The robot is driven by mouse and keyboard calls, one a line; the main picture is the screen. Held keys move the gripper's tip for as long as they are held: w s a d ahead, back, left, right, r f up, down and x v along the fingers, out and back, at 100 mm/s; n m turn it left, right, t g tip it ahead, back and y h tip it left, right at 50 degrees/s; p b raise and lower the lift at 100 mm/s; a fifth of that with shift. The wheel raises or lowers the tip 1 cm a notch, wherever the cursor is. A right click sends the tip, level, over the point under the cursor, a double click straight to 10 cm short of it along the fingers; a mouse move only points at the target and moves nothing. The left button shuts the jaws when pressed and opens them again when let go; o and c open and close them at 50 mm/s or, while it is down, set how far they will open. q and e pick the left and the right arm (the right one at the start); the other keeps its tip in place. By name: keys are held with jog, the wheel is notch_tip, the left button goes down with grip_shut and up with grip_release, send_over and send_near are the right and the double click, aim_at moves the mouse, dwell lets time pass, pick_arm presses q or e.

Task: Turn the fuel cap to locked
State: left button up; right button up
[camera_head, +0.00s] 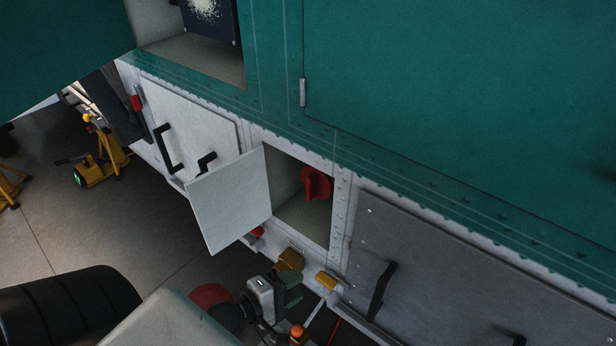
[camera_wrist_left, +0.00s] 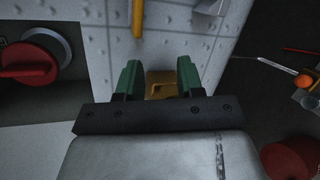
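The red fuel cap (camera_head: 316,184) sits in a square recess in the white lower side of the helicopter. Its raised grip stands roughly upright in the head view. The small white door (camera_head: 230,200) of the recess stands open to the left. My left gripper (camera_head: 292,284) is below the recess, apart from the cap. Its green fingers (camera_wrist_left: 158,78) are spread, with a yellow block (camera_wrist_left: 161,90) showing between them. My right gripper is out of view.
A closed white panel (camera_head: 190,128) with black handles is left of the recess, and a grey panel (camera_head: 470,265) is to the right. Another yellow block (camera_head: 326,281) is low on the side. A yellow jack (camera_head: 97,168) stands on the floor at left.

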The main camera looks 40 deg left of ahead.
pick_arm(q)
jog(key=a+r+n+t+y+p, duration=0.15)
jog(key=a+r+n+t, duration=0.25)
jog(key=r+n, duration=0.85)
jog(key=n+y, duration=0.2)
jog(key=n, duration=0.3)
send_near(307, 189)
jog(key=w+p, duration=0.1)
jog(key=w, duration=0.1)
jog(key=w+p, duration=0.1)
jog(key=w, duration=0.2)
jog(key=w+p, duration=0.1)
jog(key=w, duration=0.2)
jog(key=shift+d+r, duration=0.2)
jog(key=shift+r, duration=0.05)
jog(key=shift+w+d+f+h+p, duration=0.1)
jog(key=shift+w+h+p, duration=0.2)
jog(key=shift+w, duration=0.4)
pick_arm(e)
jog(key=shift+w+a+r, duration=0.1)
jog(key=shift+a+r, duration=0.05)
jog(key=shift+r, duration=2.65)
pick_arm(q)
grip_shut()
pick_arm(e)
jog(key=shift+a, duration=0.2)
